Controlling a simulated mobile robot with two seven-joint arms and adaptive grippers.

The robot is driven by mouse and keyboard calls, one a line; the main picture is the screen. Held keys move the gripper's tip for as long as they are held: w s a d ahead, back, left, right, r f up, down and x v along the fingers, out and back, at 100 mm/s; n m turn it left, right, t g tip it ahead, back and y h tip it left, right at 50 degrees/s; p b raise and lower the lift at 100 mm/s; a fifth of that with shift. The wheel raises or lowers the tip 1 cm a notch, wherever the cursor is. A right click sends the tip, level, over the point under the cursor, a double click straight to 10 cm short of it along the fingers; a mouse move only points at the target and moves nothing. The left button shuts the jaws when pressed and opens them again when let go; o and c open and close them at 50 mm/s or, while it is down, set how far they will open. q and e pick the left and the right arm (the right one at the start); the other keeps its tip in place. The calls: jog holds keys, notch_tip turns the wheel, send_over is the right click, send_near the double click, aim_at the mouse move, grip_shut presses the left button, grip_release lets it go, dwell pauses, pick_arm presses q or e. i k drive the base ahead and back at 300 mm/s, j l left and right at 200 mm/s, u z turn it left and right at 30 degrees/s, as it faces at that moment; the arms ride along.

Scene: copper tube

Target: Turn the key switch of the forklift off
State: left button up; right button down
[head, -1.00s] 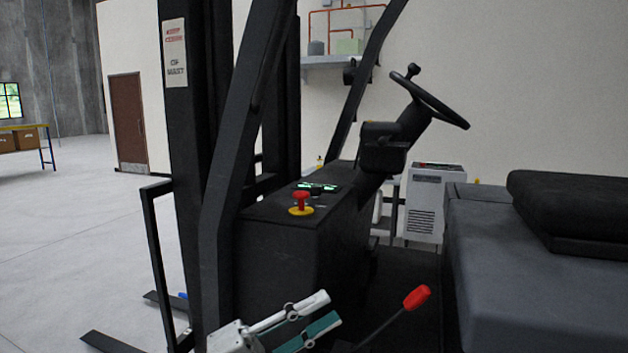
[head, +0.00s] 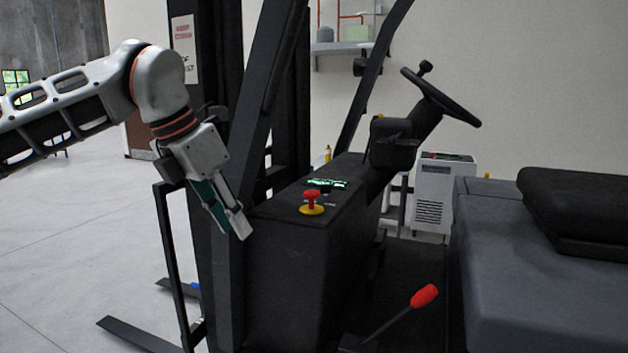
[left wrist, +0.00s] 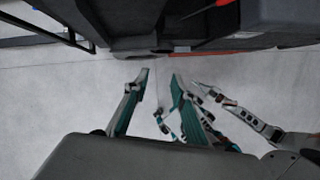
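The forklift's dark console (head: 290,245) stands in the middle of the head view. On its top are a red knob on a yellow base (head: 311,203) and a green lit display (head: 327,184). Small pale marks lie beside the knob; I cannot make out the key switch among them. My left gripper (head: 240,232) is left of the console, apart from the knob, pointing down and right. In the left wrist view its fingers (left wrist: 160,85) are spread with nothing between them. White and teal parts behind them seem to be my right arm and gripper, too cluttered to read.
The forklift's dark mast posts (head: 262,110) rise behind my left gripper. A steering wheel (head: 440,97) and a red-tipped lever (head: 424,296) are right of the console, with the seat (head: 575,215) farther right. Open floor (head: 75,250) lies at left.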

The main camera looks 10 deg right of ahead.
aim_at(324, 190)
jog(key=i+j+u, duration=0.1)
jog(key=u, duration=0.3)
jog(key=i+j+u, duration=0.1)
jog(key=u, duration=0.35)
jog(key=i+u, duration=0.25)
jog(key=u, duration=0.15)
jog(key=i+j+z, duration=0.25)
jog(key=i, duration=0.2)
jog(key=i+j+z, duration=0.3)
jog(key=i, duration=0.15)
jog(key=i+l+z, duration=0.1)
jog(key=z, duration=0.3)
jog(key=i+z, duration=0.1)
jog(key=z, duration=0.25)
jog(key=i+l+z, duration=0.1)
jog(key=z, duration=0.3)
jog(key=i+z, duration=0.1)
jog(key=z, duration=0.3)
jog(key=i+z, duration=0.2)
jog(key=z, duration=0.15)
jog(key=i+z, duration=0.15)
jog(key=z, duration=0.2)
